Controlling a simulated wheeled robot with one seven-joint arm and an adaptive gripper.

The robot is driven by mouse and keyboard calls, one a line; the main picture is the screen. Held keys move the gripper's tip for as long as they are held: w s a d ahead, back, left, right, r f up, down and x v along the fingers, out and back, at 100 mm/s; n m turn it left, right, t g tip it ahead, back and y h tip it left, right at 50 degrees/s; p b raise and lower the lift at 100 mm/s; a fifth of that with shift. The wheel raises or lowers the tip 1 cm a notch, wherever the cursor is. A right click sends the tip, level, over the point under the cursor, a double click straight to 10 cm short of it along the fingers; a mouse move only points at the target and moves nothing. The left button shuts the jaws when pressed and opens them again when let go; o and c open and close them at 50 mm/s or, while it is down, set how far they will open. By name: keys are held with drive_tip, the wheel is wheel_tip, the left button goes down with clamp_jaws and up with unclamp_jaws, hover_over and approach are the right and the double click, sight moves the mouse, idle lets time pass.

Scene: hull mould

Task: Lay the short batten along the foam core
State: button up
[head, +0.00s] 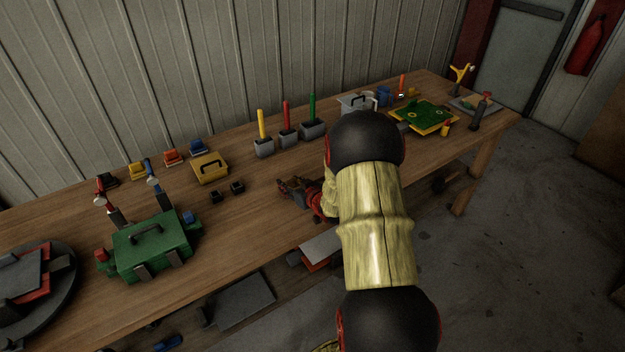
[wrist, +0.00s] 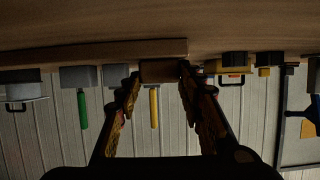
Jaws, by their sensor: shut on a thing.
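My gripper (wrist: 160,78) is shut on a brown wooden piece (wrist: 160,71), seen between its fingertips in the wrist view, which is upside down. The piece looks like the short batten, but only a small face of it shows. In the head view my gripper (head: 287,187) is low over the front middle of the wooden bench (head: 255,215), with my arm covering much of the area to its right. I cannot make out what it holds there. I cannot pick out the foam core for sure in either view.
A green box (head: 150,247) and a round dark stand (head: 62,290) are at the left. A yellow box (head: 210,167) and two small black blocks (head: 226,191) lie left of my gripper. Coloured rods (head: 286,118) stand behind. A green tray with yellow rim (head: 424,117) is at right.

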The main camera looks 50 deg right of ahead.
drive_tip(key=c, duration=0.5)
drive_tip(key=shift+r, duration=0.15)
